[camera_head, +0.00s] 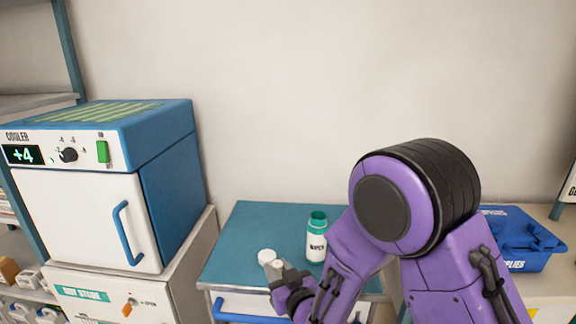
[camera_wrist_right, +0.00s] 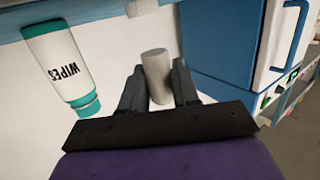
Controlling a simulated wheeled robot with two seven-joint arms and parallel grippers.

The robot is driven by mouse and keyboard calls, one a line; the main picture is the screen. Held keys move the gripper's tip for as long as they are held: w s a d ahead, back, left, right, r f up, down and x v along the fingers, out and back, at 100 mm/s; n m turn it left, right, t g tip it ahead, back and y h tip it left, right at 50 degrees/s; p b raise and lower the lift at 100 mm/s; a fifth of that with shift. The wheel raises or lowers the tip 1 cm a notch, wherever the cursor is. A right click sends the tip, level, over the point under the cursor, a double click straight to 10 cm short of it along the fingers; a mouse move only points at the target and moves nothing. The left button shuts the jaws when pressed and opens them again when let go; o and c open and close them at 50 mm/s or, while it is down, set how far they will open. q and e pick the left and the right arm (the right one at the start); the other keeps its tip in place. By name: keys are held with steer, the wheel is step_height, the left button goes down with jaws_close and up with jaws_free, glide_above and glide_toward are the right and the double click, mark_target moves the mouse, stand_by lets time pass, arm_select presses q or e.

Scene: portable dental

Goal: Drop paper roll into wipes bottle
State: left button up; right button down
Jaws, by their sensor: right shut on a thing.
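The wipes bottle (camera_head: 317,240) stands upright on the teal tabletop, white with a green neck that looks open at the top. It also shows at the left of the right wrist view (camera_wrist_right: 62,65). My right gripper (camera_head: 274,268) is left of the bottle and apart from it. In the right wrist view, my right gripper (camera_wrist_right: 157,88) is shut on the paper roll (camera_wrist_right: 156,68), a plain pale grey cylinder between its two dark fingers. My left gripper is out of view.
A white round, lid-like thing (camera_head: 267,256) is beside my right gripper; a ribbed white piece (camera_wrist_right: 142,7) shows beyond the roll. A blue and white cooler (camera_head: 165,190) stands left of the teal tabletop (camera_head: 245,225). A blue supplies bin (camera_head: 510,258) is at right. The tabletop behind the bottle is clear.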

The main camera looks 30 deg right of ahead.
arm_select(q)
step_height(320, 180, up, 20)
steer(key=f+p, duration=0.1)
steer(key=p, duration=1.5)
arm_select(e)
steer(key=w+d+r, duration=0.3)
steer(key=d+r, duration=0.4)
steer(key=r, duration=0.3)
steer(key=w+d+r, duration=0.3)
steer(key=d+r, duration=0.5)
steer(key=r, duration=0.1)
arm_select(q)
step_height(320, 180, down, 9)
steer(key=b, duration=0.8)
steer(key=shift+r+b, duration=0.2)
steer(key=shift+b, duration=0.15)
arm_select(e)
step_height(320, 180, down, 10)
steer(key=shift+w+n+y, duration=0.25)
steer(key=shift+n+y, duration=0.05)
steer(key=shift+y, duration=0.1)
steer(key=shift+r, duration=0.15)
steer(key=c, duration=0.8)
jaws_free()
steer(key=shift+o, duration=0.2)
